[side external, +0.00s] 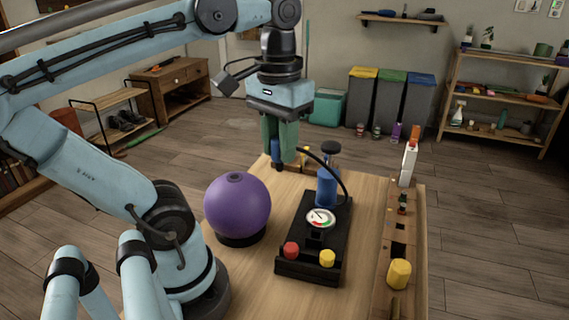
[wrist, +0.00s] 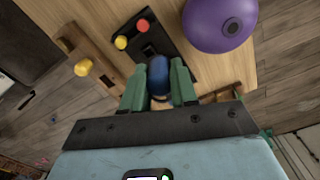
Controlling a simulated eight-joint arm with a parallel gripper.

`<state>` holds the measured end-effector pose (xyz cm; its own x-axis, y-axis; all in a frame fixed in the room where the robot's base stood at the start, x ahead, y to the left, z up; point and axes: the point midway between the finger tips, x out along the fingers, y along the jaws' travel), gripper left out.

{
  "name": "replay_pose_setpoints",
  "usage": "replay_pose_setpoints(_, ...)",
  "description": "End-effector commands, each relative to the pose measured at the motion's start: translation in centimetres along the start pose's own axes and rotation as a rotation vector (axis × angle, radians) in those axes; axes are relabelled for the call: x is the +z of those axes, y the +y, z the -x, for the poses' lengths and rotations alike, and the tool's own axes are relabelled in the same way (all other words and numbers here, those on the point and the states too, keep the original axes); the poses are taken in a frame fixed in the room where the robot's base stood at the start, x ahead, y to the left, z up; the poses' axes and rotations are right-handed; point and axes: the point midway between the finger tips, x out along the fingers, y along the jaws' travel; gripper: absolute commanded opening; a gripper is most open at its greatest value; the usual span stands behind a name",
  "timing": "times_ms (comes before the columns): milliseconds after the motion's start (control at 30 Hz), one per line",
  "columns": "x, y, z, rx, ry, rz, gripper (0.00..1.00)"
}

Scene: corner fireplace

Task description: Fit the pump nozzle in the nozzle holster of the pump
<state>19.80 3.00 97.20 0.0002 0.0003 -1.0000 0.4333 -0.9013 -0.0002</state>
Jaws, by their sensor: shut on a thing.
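The pump (side external: 312,240) is a black base on the wooden table with a blue cylinder (side external: 327,185), a round gauge (side external: 320,218), a red knob (side external: 291,250) and a yellow knob (side external: 327,258). A black hose (side external: 335,168) arches from the pump to my gripper (side external: 281,155). My gripper's green fingers are shut on the pump nozzle, which they mostly hide, above the table behind the pump. In the wrist view, a blue shape (wrist: 160,68) shows by the fingertips; I cannot tell whether it is nozzle or cylinder. I cannot make out the nozzle holster.
A purple ball (side external: 237,205) sits on a dark ring left of the pump. Bare tabletop shows between pump and rail.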

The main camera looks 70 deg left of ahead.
Motion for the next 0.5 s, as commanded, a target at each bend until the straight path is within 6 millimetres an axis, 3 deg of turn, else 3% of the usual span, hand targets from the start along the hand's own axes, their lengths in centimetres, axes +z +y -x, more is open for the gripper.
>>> replay_pose_setpoints(200,-3.7,2.0,-4.2,0.000,0.001,0.044,0.00)
replay_pose_setpoints(500,-6.0,3.8,-9.1,-0.001,0.002,0.096,0.00)
